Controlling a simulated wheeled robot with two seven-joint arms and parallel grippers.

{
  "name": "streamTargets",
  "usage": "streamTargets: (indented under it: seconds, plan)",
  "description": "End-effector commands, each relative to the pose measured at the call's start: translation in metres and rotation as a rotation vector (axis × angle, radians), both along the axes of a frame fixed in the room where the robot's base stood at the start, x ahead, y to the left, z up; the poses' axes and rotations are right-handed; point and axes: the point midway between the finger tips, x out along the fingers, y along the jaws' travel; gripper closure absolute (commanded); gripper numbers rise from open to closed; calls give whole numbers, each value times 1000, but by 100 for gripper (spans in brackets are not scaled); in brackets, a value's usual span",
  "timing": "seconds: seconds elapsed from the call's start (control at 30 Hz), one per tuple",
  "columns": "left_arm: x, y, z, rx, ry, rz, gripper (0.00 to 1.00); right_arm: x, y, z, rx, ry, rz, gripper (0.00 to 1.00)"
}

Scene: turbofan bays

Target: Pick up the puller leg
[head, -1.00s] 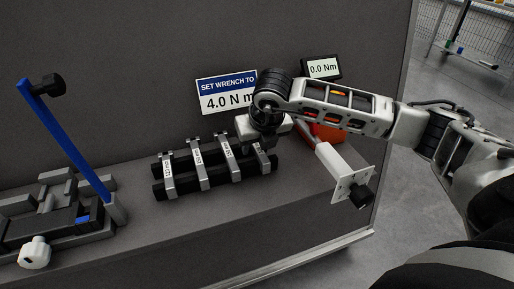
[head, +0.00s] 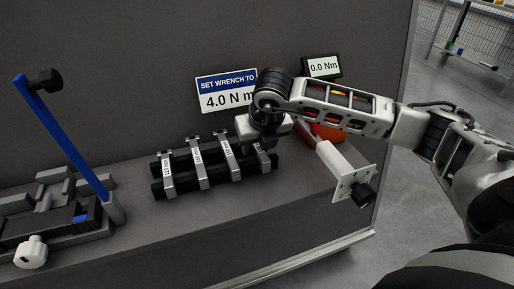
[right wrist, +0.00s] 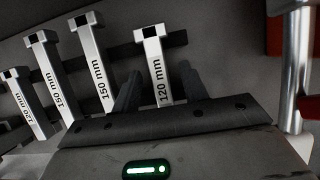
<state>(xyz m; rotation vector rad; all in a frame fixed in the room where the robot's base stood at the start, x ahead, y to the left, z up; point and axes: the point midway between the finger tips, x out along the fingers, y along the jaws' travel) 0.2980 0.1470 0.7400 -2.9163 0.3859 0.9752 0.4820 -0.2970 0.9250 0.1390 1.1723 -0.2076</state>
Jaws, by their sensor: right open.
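Several silver puller legs lie side by side across a black rack (head: 215,187) on the grey bench. The rightmost leg (head: 262,158) is partly under my right gripper (head: 262,143) in the head view. In the right wrist view this leg is labelled 120 mm (right wrist: 157,68). My right gripper's dark fingers (right wrist: 158,88) are open, one on each side of it, with gaps showing. The two legs left of it, a nearer one (right wrist: 92,62) and a farther one (right wrist: 56,75), read 150 mm. The far-left leg (right wrist: 27,105) reads 120 mm. My left gripper is out of view.
A sign (head: 227,92) reading "SET WRENCH TO 4.0 N m" stands behind the rack. A 0.0 Nm display (head: 323,67) and a white block with a plate (head: 353,184) are to the right. A blue-lever fixture (head: 62,138) is on the left.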

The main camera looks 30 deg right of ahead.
Motion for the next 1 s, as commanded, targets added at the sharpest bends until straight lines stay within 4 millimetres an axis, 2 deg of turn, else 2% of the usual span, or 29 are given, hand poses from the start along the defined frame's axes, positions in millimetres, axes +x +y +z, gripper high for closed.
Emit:
streamTargets:
  seconds: [0.07,0.2,0.23,0.57,0.77,0.93,1.0]
  plan:
    - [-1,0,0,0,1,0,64,0,0,0,0,0,0,59]
    - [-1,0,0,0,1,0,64,0,0,0,0,0,0,98]
    - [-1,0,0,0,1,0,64,0,0,0,0,0,0,100]
    - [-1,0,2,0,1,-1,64,1,0,2,0,-3,0,100]
    - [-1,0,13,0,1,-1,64,1,0,11,0,-4,-1,100]
    - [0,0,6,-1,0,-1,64,1,1,41,1,-9,1,100]
    - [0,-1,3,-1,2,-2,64,-12,10,55,1,-9,7,100]
